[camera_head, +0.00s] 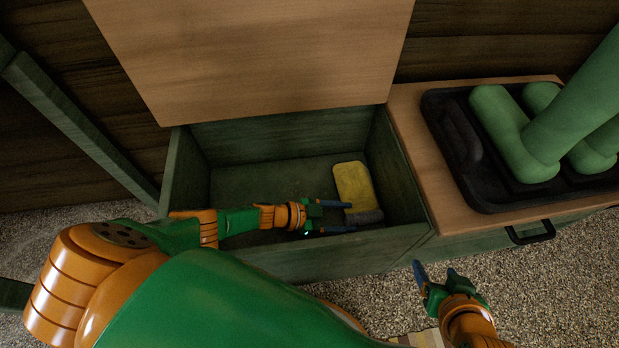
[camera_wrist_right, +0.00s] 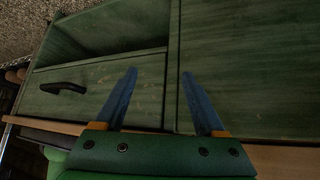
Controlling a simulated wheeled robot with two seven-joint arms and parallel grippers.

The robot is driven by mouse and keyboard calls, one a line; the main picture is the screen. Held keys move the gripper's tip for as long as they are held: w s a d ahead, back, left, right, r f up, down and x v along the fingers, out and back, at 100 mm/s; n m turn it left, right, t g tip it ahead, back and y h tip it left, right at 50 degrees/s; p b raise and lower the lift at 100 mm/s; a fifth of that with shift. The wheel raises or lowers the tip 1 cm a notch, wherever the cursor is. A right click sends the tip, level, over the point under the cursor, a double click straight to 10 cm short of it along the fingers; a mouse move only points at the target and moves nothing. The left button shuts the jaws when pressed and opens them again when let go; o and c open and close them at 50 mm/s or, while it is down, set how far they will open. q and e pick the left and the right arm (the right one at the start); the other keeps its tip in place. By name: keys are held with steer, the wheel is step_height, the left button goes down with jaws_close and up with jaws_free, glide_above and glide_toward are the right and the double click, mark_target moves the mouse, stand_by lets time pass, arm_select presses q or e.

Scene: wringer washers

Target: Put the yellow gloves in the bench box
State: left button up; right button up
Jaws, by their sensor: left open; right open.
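The yellow gloves (camera_head: 354,186) lie on the floor of the open bench box (camera_head: 310,258), toward its right side, with a grey end nearest the front wall. My left gripper (camera_head: 345,217) is open inside the box, its blue fingers pointing right at the grey end of the gloves. I cannot tell whether they touch it. My right gripper (camera_head: 434,270) is open and empty in front of the bench, outside the box. In the right wrist view its blue fingers (camera_wrist_right: 157,100) stand apart before a green bench front.
The wooden lid (camera_head: 250,55) stands raised behind the box. To the right, a wooden bench top (camera_head: 425,140) holds a black tray (camera_head: 462,190) with green boots (camera_head: 520,140). A black handle (camera_head: 530,232) sticks out below it. Gravelly floor (camera_head: 560,290) lies in front.

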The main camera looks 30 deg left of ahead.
arm_select(q)
steer(key=p+v, duration=0.1)
steer(key=v, duration=0.2)
steer(key=shift+s+a+r+p, duration=0.1)
steer(key=shift+a+r+p, duration=0.05)
steer(key=shift+r+p, duration=0.15)
arm_select(e)
steer(key=s+d+f+g+h, duration=0.1)
steer(key=s+f+g, duration=0.1)
steer(key=s, duration=0.2)
steer(key=s+d+f+g, duration=0.1)
steer(key=s+f+g, duration=0.1)
steer(key=s+g, duration=0.15)
arm_select(q)
steer(key=p+v, duration=0.2)
steer(key=v, duration=0.5)
steer(key=shift+s+a, duration=0.15)
steer(key=shift+a, duration=0.05)
steer(key=shift+s+a+p, duration=0.3)
steer(key=shift+a, duration=0.1)
arm_select(e)
steer(key=s+x, duration=0.1)
steer(key=x, duration=0.5)
steer(key=shift+d+f, duration=0.15)
steer(key=shift+f, duration=0.2)
steer(key=shift+t, duration=0.25)
